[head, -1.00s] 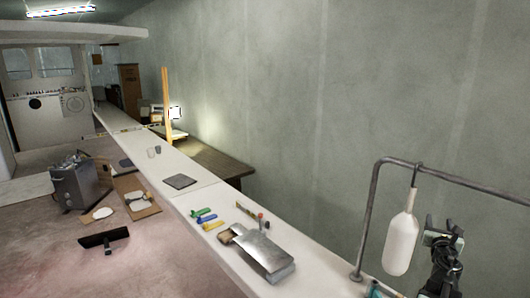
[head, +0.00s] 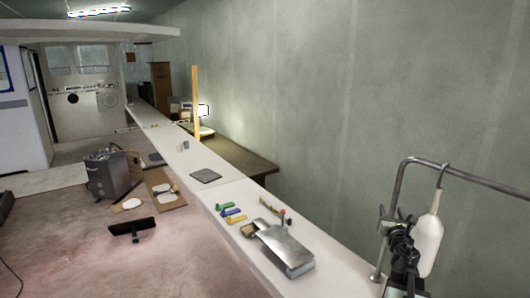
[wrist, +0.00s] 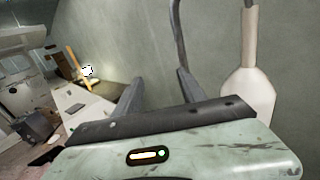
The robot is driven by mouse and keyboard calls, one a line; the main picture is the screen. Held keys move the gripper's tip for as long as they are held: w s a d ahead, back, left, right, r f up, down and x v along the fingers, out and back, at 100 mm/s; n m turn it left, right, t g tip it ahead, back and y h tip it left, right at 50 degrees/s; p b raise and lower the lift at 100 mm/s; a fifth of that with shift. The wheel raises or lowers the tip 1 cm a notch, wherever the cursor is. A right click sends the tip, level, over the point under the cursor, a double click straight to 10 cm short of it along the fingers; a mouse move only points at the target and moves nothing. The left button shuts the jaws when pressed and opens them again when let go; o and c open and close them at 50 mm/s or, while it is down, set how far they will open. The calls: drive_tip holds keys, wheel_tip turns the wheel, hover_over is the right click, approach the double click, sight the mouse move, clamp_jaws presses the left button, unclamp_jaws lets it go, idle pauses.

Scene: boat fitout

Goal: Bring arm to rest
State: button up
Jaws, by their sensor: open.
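My gripper (wrist: 158,92) is in the wrist view, with its two fingers apart and nothing between them. In the head view my arm stands folded upright at the lower right, and the gripper (head: 394,218) is at its top. It is in front of the grey wall, just left of the hanging white bottle (head: 427,243), which it partly overlaps in the picture. The bottle also shows at the right of the wrist view (wrist: 248,95). I cannot tell how far apart they are in depth.
A bent metal rail (head: 460,172) holds the bottle by a hook. A long white ledge (head: 232,190) runs away along the wall, carrying a metal box (head: 285,246), coloured clamps (head: 232,214) and a dark pad (head: 205,176). A metal container (head: 113,176) stands on the floor at left.

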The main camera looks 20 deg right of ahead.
drive_tip(key=w+a+f+m+y, duration=0.1)
drive_tip(key=w+a+m, duration=0.1)
drive_tip(key=w+a, duration=0.35)
drive_tip(key=w+a+f+m+b, duration=0.1)
drive_tip(key=w+a, duration=0.1)
drive_tip(key=a, duration=0.6)
drive_tip(key=w+a+f+m+y, duration=0.1)
drive_tip(key=w+a+m, duration=0.1)
drive_tip(key=w+a, duration=0.35)
drive_tip(key=a+f+m+g, duration=0.2)
drive_tip(key=a+f+m, duration=0.2)
drive_tip(key=a, duration=0.3)
drive_tip(key=a+f+m+g, duration=0.1)
drive_tip(key=a+f+m, duration=0.25)
drive_tip(key=a, duration=0.25)
drive_tip(key=s+a+f+m+g+y+b, duration=0.1)
drive_tip(key=s+a+f+m+g+y, duration=0.2)
drive_tip(key=s+a+f+m+g, duration=0.5)
drive_tip(key=s+a+f+m+g+y, duration=0.2)
drive_tip(key=s+a+f+m, duration=0.2)
drive_tip(key=s+a, duration=0.1)
drive_tip(key=s+a+f+m+g+y, duration=0.2)
drive_tip(key=s+a+f+m, duration=0.2)
drive_tip(key=s, duration=0.4)
drive_tip(key=shift+a+m+g, duration=0.3)
drive_tip(key=shift+a+m, duration=0.05)
drive_tip(key=shift+a, duration=0.2)
drive_tip(key=shift+w, duration=0.1)
